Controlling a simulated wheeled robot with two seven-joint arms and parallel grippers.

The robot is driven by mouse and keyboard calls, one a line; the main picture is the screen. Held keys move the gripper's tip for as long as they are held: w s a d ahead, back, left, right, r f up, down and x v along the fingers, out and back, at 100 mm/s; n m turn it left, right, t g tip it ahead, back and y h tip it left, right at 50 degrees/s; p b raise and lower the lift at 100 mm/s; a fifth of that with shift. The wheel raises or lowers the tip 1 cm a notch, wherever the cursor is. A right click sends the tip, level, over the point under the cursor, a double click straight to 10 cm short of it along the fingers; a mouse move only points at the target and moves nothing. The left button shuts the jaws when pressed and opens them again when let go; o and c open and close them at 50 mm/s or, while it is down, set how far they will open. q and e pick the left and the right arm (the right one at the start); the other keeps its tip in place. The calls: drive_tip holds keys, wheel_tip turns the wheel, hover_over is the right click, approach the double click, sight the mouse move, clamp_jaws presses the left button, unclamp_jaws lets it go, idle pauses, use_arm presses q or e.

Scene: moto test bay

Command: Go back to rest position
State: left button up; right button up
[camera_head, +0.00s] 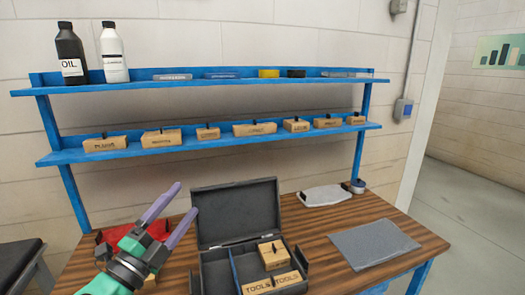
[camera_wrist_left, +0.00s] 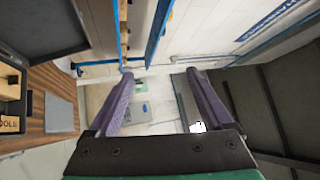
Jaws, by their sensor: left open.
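My left gripper (camera_head: 170,218) is open and empty in the head view. It is raised in front of the wooden bench, left of the open black toolbox (camera_head: 238,215). In the left wrist view its two purple fingers (camera_wrist_left: 158,100) stand wide apart with nothing between them. The toolbox holds a wooden block (camera_head: 272,250) and a longer wooden block marked TOOLS (camera_head: 272,284). My right gripper does not show in either view.
A red item (camera_head: 118,238) lies behind the left gripper. A blue shelf rack (camera_head: 200,150) carries labelled wooden blocks and bottles above the bench. Open floor shows at the right.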

use_arm(q)
drive_tip(key=s+a+f+n+g+y, duration=0.25)
drive_tip(key=a+f+n+y, duration=0.35)
drive_tip(key=f+n, duration=0.3)
drive_tip(key=s+a+f+n+g+y, duration=0.1)
drive_tip(key=a+f+n+g+y, duration=0.3)
drive_tip(key=a+f+n+y, duration=0.35)
drive_tip(key=s+d+f+n+g+h, duration=0.1)
drive_tip(key=s+d+f+g+h, duration=0.3)
drive_tip(key=s+f, duration=0.5)
drive_tip(key=s+d+f+n+g+h, duration=0.1)
drive_tip(key=s+d+f+n+g, duration=0.1)
drive_tip(key=s+d+f+g, duration=0.55)
drive_tip(key=s+a+f+b, duration=0.2)
drive_tip(key=f+b, duration=0.1)
drive_tip(key=f, duration=1.3)
drive_tip(key=s+a+f+b, duration=0.2)
drive_tip(key=f+b, duration=0.1)
drive_tip(key=f, duration=1.3)
drive_tip(key=s+a+f+g+b, duration=0.1)
drive_tip(key=s+a+f+b, duration=0.2)
drive_tip(key=s+f, duration=1.2)
drive_tip(key=shift+s+f+b, duration=0.35)
drive_tip(key=shift+f, duration=0.5)
drive_tip(key=shift+m, duration=0.25)
